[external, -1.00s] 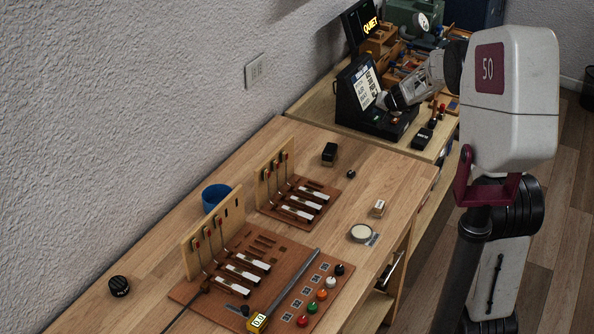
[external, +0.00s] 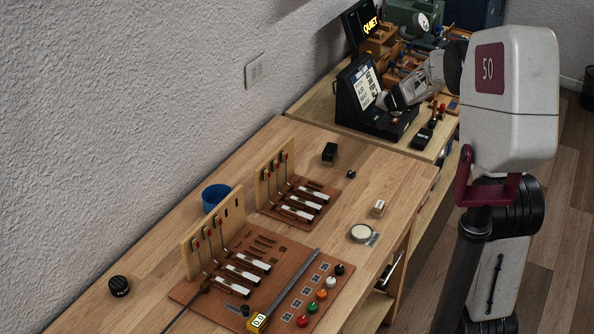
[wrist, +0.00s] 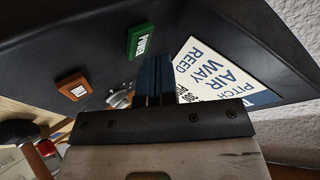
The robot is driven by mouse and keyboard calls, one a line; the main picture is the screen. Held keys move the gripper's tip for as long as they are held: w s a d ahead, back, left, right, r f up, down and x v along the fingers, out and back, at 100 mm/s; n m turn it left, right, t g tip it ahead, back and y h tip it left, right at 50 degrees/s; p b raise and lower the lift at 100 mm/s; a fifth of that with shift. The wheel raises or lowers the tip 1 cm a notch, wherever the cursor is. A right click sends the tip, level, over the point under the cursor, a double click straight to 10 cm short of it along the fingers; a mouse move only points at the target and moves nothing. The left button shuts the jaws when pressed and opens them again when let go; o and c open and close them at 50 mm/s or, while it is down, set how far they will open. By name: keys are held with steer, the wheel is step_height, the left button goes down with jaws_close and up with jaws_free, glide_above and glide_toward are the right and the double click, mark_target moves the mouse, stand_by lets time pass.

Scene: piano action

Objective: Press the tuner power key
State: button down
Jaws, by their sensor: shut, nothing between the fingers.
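The tuner (external: 352,112) is a black unit with a sloped front on the far bench. Its white screen (external: 364,88) also shows in the wrist view (wrist: 222,72), with lettering including PITCH, AIR, WAY and REED. In the wrist view a green key (wrist: 141,40), whose label seems to read POWER, sits on the black panel. An orange-brown key (wrist: 73,87) lies to its left. My gripper (wrist: 153,60) is shut and empty, its blue fingertips just below the green key in the picture. I cannot tell whether they touch the panel. In the external view my gripper (external: 388,100) is at the tuner.
A dark display reading QUIET (external: 370,25) stands behind the tuner. A small black box (external: 422,138) and red-topped pieces (external: 438,110) are to its right. The near bench holds two key-action models (external: 295,200), a blue cup (external: 215,197) and coloured knobs (external: 322,295).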

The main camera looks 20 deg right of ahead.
mark_target(372, 121)
steer(key=shift+f, duration=0.45)
steer(key=shift+r, duration=0.15)
stand_by(0.3)
steer(key=shift+r, duration=0.45)
steer(key=shift+r, duration=2.85)
steer(key=shift+s, duration=0.1)
